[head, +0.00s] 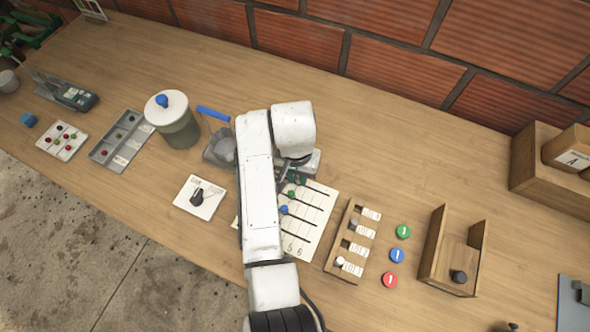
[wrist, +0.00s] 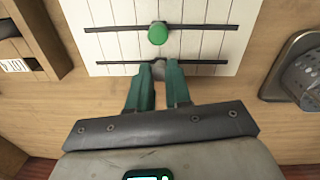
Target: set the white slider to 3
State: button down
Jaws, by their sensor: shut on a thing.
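The slider board (head: 318,208) is a pale sheet with dark parallel slots and cross lines; it also shows in the wrist view (wrist: 200,48). Digits 5 and 6 show at its near edge; my arm hides the other digits. My gripper (wrist: 157,80) is over the slot at the board's far edge, its green fingers shut on a pale knob, the white slider (wrist: 158,68), mostly hidden between them. A green slider (wrist: 157,33) sits on the neighbouring slot, close to the same cross position. A blue slider (head: 284,209) is on another slot.

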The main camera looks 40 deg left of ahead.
aim_at(296, 178)
jog(key=c, duration=1)
grip_release()
jog(key=shift+c, duration=0.2)
notch_tip(296, 178, up, 11)
jog(key=shift+a+b, duration=0.2)
jog(key=shift+b, duration=0.25)
jog(key=shift+s+f, duration=0.1)
jog(key=shift+f, duration=0.05)
